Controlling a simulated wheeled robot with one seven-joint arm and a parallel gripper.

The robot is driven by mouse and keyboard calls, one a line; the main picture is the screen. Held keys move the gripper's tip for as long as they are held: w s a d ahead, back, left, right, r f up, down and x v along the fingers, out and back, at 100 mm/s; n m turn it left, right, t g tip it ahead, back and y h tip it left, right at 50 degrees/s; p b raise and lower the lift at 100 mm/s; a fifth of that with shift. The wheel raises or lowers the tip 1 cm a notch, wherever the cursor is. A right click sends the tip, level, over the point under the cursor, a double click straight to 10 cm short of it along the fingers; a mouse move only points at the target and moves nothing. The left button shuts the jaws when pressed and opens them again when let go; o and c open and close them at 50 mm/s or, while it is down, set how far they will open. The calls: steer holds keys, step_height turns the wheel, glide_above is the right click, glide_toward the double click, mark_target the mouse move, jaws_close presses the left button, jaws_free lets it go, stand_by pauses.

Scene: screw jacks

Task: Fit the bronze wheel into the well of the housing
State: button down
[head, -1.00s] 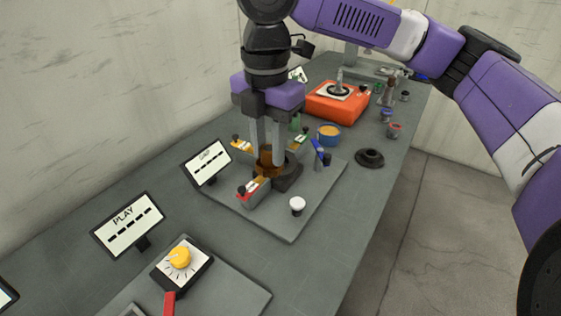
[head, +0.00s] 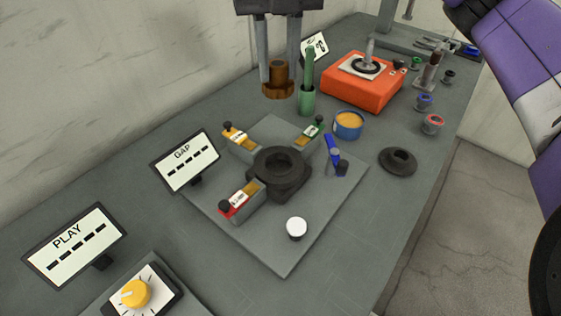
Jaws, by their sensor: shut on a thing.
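The bronze wheel (head: 278,91) has a wide toothed rim and a narrower hub. My gripper (head: 278,76) is shut on its hub and holds it upright, behind and above the housing in the head view. The black housing (head: 291,192) sits on a grey plate in the middle of the bench. Its round well shows open and empty from above, though its floor is dark. The wheel is clear of the housing.
Yellow (head: 238,136), green (head: 312,134) and red (head: 240,200) slides surround the housing. A green upright post (head: 307,90) stands just right of the wheel. A blue tool (head: 334,155), white knob (head: 297,228), bronze-filled cup (head: 348,125) and black flanged ring (head: 398,161) lie nearby.

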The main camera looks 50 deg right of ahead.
step_height(320, 180, down, 20)
steer(key=shift+b, duration=0.75)
steer(key=shift+f, duration=0.15)
steer(key=c, duration=1.1)
jaws_free()
step_height(320, 180, up, 12)
steer(key=shift+r+p, duration=0.2)
steer(key=shift+p, duration=0.1)
steer(key=shift+s, duration=0.15)
